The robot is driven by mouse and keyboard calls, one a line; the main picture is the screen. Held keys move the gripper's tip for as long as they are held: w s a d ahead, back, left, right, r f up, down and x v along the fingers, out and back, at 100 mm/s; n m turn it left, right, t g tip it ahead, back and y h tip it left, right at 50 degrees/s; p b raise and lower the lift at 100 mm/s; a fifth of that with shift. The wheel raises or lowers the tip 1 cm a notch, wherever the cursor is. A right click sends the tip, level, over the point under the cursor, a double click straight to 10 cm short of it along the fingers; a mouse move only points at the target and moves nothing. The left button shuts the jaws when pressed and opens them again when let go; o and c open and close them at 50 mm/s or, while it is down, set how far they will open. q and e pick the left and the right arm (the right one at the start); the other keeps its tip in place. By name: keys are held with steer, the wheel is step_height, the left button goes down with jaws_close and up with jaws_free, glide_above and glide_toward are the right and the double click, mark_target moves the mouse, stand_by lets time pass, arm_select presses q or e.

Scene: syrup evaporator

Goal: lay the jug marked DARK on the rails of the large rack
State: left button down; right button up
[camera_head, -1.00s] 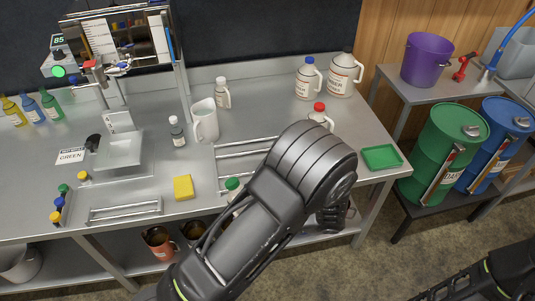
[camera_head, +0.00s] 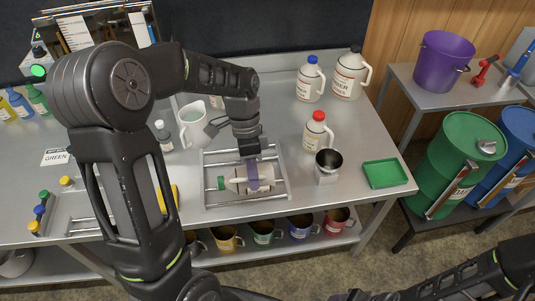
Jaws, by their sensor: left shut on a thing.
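A pale jug with a green cap (camera_head: 236,181) lies on its side on the large rack (camera_head: 203,175), its cap pointing left. My left gripper (camera_head: 252,180) reaches down from above and is shut across the middle of this jug. The gripper and a purple-grey finger cover part of the jug, and I cannot read its mark. The jug appears to rest on or just above the rails; the exact contact is hard to see. My right arm shows at the lower right, with its gripper out of sight.
A red-capped jug (camera_head: 317,133) and a steel cup (camera_head: 327,168) stand right of the rack. A white pitcher (camera_head: 194,126) stands behind left. A blue-capped jug (camera_head: 310,80) and another large jug (camera_head: 349,74) stand at the back. A green tray (camera_head: 385,174) lies right.

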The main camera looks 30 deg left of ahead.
arm_select(q)
steer(key=shift+w+r, duration=0.1)
steer(key=shift+w, duration=0.35)
steer(key=shift+s+r, duration=0.1)
steer(key=shift+s, duration=0.1)
arm_select(e)
steer(key=shift+w+r, duration=0.1)
steer(key=shift+w, duration=0.15)
arm_select(q)
steer(key=shift+f, duration=0.2)
step_height(320, 180, down, 6)
steer(key=b, duration=0.4)
steer(key=shift+r+b, duration=0.1)
steer(key=shift+b, duration=0.3)
steer(key=shift+f+b, duration=1.1)
steer(key=shift+f, duration=0.6)
arm_select(e)
step_height(320, 180, down, 7)
steer(key=shift+w, duration=0.1)
